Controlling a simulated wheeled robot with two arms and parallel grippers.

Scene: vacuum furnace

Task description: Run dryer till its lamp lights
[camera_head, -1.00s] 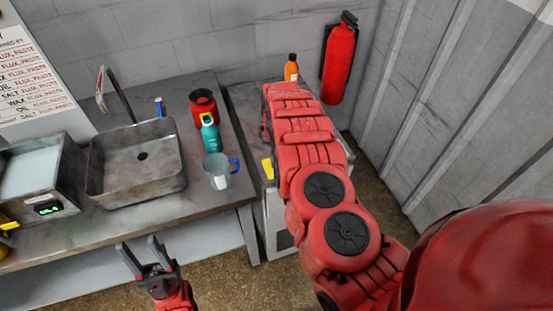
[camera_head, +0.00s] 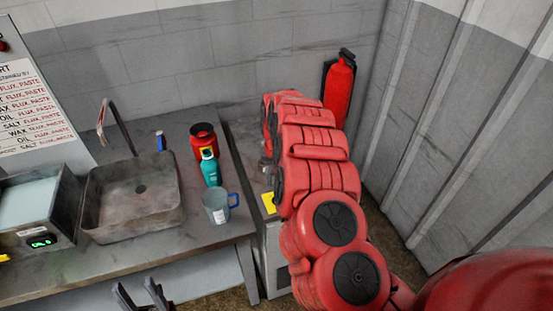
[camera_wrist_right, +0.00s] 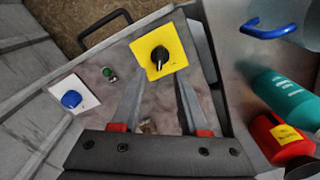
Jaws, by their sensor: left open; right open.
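A grey cabinet with controls, which I take for the dryer, stands right of the bench; its yellow dial plate (camera_head: 268,202) shows beside my right arm. In the right wrist view the yellow plate (camera_wrist_right: 172,45) carries a black knob (camera_wrist_right: 160,58). A small green lamp or button (camera_wrist_right: 110,74) sits left of it; I cannot tell if it is lit. A blue button (camera_wrist_right: 71,99) is on a white plate further left. My right gripper (camera_wrist_right: 160,80) is open just short of the knob, apparently empty. My left gripper (camera_head: 135,288) is open and empty before the bench.
On the bench are a sink (camera_head: 130,205), a clear cup with blue handle (camera_head: 216,205), a teal bottle (camera_head: 210,170), a red container (camera_head: 203,140) and a box with green display (camera_head: 40,240). A fire extinguisher (camera_head: 339,90) hangs on the wall. A handle (camera_wrist_right: 103,28) edges the cabinet.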

